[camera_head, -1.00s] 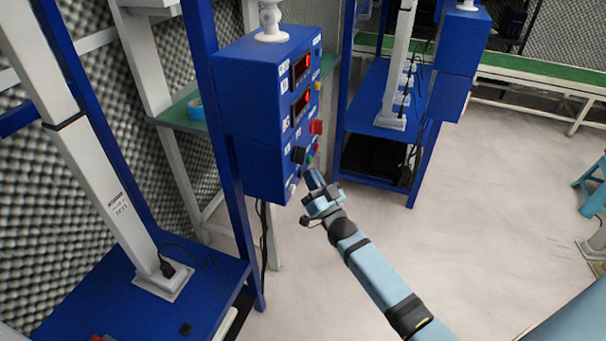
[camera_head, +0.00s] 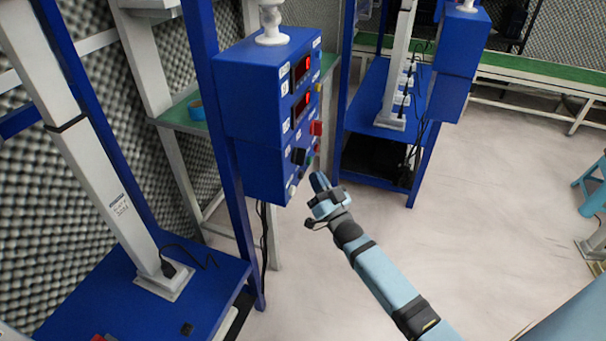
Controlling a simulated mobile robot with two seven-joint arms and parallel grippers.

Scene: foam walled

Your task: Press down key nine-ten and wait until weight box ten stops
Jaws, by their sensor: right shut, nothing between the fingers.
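A blue control box (camera_head: 262,118) is fixed to a blue post in the upper middle. Its narrow panel faces right and carries two lit red displays (camera_head: 303,68), a red button (camera_head: 316,127), a black knob (camera_head: 299,156) and small keys near the bottom. Which key is nine-ten is too small to read. My right gripper (camera_head: 319,181) is shut and empty, just right of the panel's lower end, apart from it. I cannot pick out weight box ten. My left gripper is not in view.
A tall white column (camera_head: 100,170) stands on a blue table (camera_head: 130,307) at the left. A second blue stand (camera_head: 372,128) with a white column is behind. A green bench (camera_head: 540,80) runs along the back. The floor at right is mostly clear.

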